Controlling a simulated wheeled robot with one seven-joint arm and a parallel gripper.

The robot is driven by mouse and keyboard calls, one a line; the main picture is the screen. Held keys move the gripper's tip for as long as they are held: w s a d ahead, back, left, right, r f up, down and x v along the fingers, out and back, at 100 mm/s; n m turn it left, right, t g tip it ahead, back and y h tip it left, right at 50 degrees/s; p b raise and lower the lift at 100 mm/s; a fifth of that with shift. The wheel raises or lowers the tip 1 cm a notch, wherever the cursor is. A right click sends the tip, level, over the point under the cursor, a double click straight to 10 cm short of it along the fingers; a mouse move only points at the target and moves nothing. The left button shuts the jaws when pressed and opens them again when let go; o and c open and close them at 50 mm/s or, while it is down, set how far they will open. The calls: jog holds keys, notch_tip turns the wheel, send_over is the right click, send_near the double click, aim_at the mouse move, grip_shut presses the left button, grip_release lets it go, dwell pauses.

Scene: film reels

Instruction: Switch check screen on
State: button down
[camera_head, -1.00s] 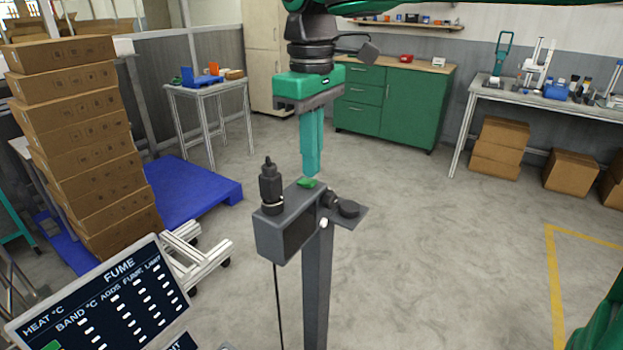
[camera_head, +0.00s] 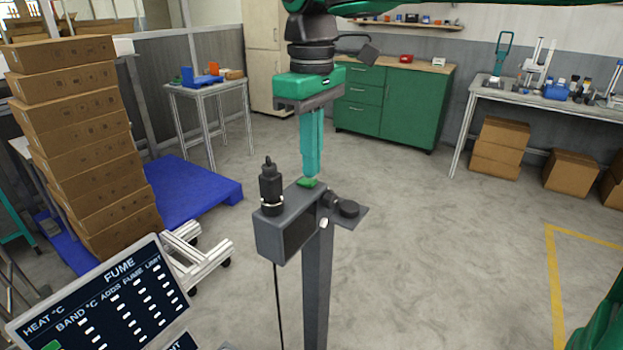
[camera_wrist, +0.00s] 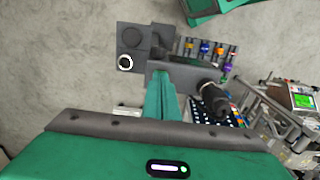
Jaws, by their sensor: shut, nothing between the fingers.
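A grey box (camera_head: 287,232) with a dark front face stands on a grey post, and I take it for the check screen. A small green button (camera_head: 307,183) sits on its top. My gripper (camera_head: 312,176) is shut and empty, pointing straight down. Its teal fingertips are at the button, and I cannot tell whether they press it. In the wrist view the fingers (camera_wrist: 160,78) reach the box's top (camera_wrist: 185,74) and hide the button. The dark face shows no lit picture.
A black cylindrical fitting (camera_head: 270,188) rises from the box's left end. A lit board marked FUME (camera_head: 100,300) is at the lower left. Cartons (camera_head: 85,140) are stacked at left. Open floor lies to the right.

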aim_at(312, 181)
jog(key=shift+f, duration=0.65)
dwell(0.4)
notch_tip(312, 181, up, 7)
dwell(1.0)
jog(key=shift+d, duration=0.1)
jog(key=s+d+f+m, duration=0.2)
jog(key=d+f+m, duration=0.25)
jog(key=d, duration=0.75)
jog(key=s+d+f+m, duration=0.2)
jog(key=d+f+m, duration=0.3)
jog(key=d, duration=0.6)
jog(key=s+d+f+m, duration=0.7)
jog(key=s+d+f, duration=0.6)
jog(key=s, duration=0.3)
jog(key=shift+s+f, duration=0.35)
jog(key=shift+f, duration=0.1)
